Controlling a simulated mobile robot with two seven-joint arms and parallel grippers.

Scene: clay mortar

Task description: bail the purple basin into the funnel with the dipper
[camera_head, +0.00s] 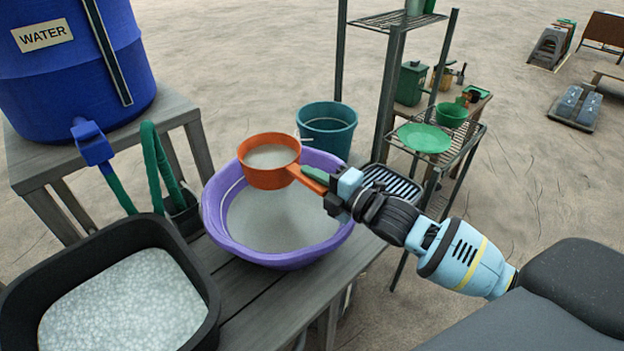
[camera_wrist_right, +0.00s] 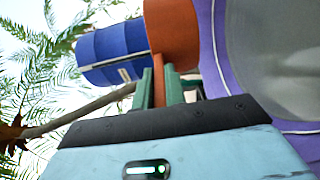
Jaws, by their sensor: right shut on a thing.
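The orange dipper (camera_head: 268,180) is held level above the far left part of the purple basin (camera_head: 211,205), with greyish liquid showing in its cup. My right gripper (camera_head: 322,180) is shut on its handle. The basin stands on the grey wooden bench and holds cloudy grey liquid. In the right wrist view, the handle of the dipper (camera_wrist_right: 172,32) runs between the green fingers of my right gripper (camera_wrist_right: 160,90), and the basin (camera_wrist_right: 222,75) is at the right. My left gripper is not in view.
A teal bucket (camera_head: 328,128) stands behind the basin. A black tub (camera_head: 20,290) of pale liquid is at front left. A blue water barrel (camera_head: 75,85) with green hose (camera_head: 155,165) stands at left. A metal shelf with a green plate (camera_head: 424,138) is at right.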

